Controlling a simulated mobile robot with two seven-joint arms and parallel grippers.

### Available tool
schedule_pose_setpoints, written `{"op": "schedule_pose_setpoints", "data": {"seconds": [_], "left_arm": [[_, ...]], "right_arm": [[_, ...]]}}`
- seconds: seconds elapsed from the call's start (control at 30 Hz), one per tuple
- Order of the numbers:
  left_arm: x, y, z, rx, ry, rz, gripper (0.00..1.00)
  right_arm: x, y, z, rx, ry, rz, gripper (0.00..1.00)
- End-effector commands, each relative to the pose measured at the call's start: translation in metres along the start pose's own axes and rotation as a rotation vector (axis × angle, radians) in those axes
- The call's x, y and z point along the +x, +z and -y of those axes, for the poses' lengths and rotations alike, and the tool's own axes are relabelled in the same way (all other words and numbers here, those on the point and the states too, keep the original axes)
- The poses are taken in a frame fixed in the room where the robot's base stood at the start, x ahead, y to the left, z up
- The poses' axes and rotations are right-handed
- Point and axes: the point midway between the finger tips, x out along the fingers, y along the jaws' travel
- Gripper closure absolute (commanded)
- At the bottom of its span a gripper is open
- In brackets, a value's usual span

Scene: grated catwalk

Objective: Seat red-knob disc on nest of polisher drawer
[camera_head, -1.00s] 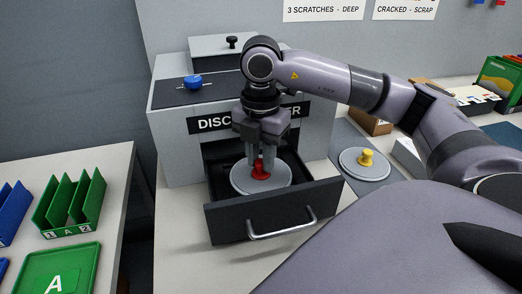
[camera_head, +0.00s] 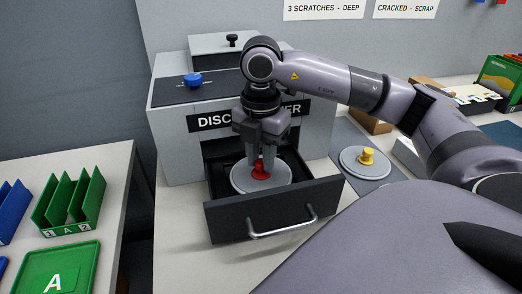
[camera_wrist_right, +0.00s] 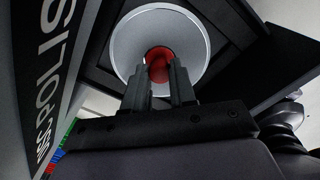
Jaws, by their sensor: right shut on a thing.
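The red-knob disc is a grey disc (camera_head: 243,184) with a red knob (camera_head: 260,173). It is in the open drawer (camera_head: 275,213) of the disc polisher (camera_head: 175,135). My right gripper (camera_head: 262,160) points down from above and is shut on the red knob. In the right wrist view the gripper (camera_wrist_right: 160,72) has its fingers at the red knob, with the disc (camera_wrist_right: 190,28) lying beyond. The nest is hidden under the disc, and I cannot tell whether the disc rests fully flat in it. My left gripper is not in view.
A yellow-knob disc (camera_head: 353,166) lies on a grey mat (camera_head: 384,182) right of the polisher. A blue knob (camera_head: 194,80) is on the polisher top. Green racks (camera_head: 70,205) and a green tray marked A (camera_head: 60,270) stand on the left table. A gap separates the tables.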

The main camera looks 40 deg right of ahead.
Motion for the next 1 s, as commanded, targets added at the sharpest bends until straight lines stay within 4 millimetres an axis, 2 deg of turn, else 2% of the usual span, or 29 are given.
{"op": "schedule_pose_setpoints", "data": {"seconds": [0.37, 0.8, 0.83, 0.9, 1.0], "left_arm": [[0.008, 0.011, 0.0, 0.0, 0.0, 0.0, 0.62], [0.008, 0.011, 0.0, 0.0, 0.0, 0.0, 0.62], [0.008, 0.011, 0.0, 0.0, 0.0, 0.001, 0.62], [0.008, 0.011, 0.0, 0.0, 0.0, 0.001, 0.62], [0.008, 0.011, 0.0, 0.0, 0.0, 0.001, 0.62]], "right_arm": [[0.017, 0.0, 0.0, -0.001, 0.0, 0.0, 1.0], [0.017, 0.0, 0.0, -0.001, 0.0, 0.0, 1.0], [0.017, 0.0, 0.0, -0.001, 0.0, 0.0, 0.68], [0.017, 0.0, 0.0, -0.001, 0.0, 0.0, 0.45], [0.017, 0.0, 0.0, -0.001, 0.0, 0.0, 0.45]]}}
